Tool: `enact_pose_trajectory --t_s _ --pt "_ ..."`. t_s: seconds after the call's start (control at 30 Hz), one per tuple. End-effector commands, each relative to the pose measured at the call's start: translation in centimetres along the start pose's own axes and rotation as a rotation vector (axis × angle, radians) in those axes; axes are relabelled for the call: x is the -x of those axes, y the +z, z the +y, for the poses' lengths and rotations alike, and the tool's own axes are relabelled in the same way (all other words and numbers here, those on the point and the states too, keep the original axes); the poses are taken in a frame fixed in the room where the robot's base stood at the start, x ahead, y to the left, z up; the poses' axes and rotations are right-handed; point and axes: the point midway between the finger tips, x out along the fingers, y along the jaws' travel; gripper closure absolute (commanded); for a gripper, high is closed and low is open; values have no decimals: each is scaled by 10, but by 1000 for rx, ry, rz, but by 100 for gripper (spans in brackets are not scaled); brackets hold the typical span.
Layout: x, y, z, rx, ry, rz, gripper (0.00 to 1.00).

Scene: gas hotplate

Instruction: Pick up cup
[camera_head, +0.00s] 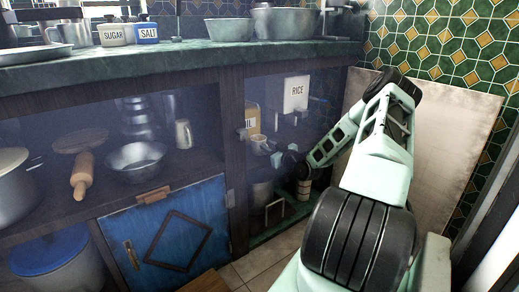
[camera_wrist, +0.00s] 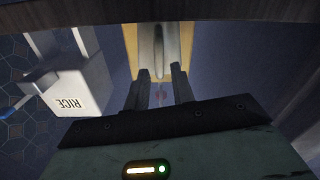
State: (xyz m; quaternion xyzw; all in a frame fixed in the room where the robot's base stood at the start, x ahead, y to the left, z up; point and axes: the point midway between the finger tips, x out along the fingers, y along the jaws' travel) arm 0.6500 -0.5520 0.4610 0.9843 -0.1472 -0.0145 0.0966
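A pale grey cup (camera_head: 258,142) stands inside the cabinet in front of the yellow oil container (camera_head: 252,119). In the wrist view the cup (camera_wrist: 158,42) lies straight ahead of the fingers, with a narrow upright part, likely its handle, facing them. My gripper (camera_wrist: 161,76) is open, with an empty gap between two dark fingers. The fingertips are close to the cup; I cannot tell whether they touch it.
A white rice box (camera_head: 295,94) stands beside the oil container and appears left of the fingers in the wrist view (camera_wrist: 75,85). The counter (camera_head: 180,53) overhangs the shelf.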

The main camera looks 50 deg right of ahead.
Motion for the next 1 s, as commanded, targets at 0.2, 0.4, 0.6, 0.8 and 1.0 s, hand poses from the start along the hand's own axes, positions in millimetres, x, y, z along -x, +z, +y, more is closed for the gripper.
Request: enact_pose_trajectory --t_s 0.2,0.4,0.6,0.8,1.0 --pt "0 0 0 0 0 0 100" --pt "0 1 0 1 1 -1 100" --pt "1 -4 2 2 1 -2 100" --pt "0 -40 8 5 0 0 100" --pt "0 -78 16 4 0 2 100"
